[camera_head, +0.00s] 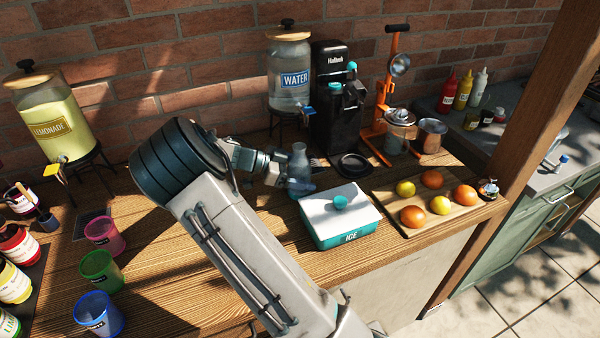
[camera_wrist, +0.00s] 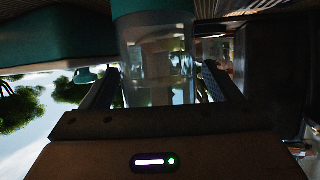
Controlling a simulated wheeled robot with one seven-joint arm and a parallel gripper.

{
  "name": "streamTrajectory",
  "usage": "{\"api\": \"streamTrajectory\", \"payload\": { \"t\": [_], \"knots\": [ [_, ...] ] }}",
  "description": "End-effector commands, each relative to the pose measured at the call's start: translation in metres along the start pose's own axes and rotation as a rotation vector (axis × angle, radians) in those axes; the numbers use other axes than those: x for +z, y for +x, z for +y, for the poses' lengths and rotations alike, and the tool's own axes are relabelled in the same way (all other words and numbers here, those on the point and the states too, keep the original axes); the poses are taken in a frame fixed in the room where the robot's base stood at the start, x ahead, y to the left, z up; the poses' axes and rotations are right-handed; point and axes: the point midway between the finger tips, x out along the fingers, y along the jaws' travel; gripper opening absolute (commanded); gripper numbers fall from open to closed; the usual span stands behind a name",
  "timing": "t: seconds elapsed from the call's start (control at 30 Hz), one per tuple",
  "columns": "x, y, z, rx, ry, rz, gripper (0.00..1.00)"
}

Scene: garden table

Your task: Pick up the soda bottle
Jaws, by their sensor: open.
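The soda bottle (camera_head: 299,160) looks to be the clear, bluish-grey bottle with a narrow neck, standing upright on the wooden counter behind the ice box. My gripper (camera_head: 290,185) is low beside it and partly covers its lower body in the head view. In the wrist view, which is upside down, the clear bottle (camera_wrist: 158,60) with a teal band stands between the two open fingers of my gripper (camera_wrist: 160,88). A narrow gap seems to show on each side; I cannot tell whether either finger touches it.
The white and teal ice box (camera_head: 340,218) stands close in front of the bottle. Behind are the water dispenser (camera_head: 289,75) and a black drink machine (camera_head: 335,100). A fruit board (camera_head: 455,215) lies right. Coloured cups (camera_head: 100,270) and the lemonade dispenser (camera_head: 50,115) stand left.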

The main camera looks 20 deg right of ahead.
Motion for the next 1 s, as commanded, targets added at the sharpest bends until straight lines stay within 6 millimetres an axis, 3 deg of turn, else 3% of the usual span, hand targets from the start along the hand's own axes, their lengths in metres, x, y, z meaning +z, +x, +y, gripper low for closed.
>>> {"api": "streamTrajectory", "payload": {
  "t": [0.33,0.5,0.57,1.0],
  "knots": [
    [0.0013,0.0091,0.0000,-0.002,0.000,-0.001,0.81],
    [0.0012,0.0090,0.0000,-0.002,0.000,-0.001,0.33],
    [0.0011,0.0090,0.0000,-0.002,0.000,-0.001,0.21],
    [-0.0029,0.0075,-0.0004,-0.002,0.001,-0.001,0.21]
  ]
}}
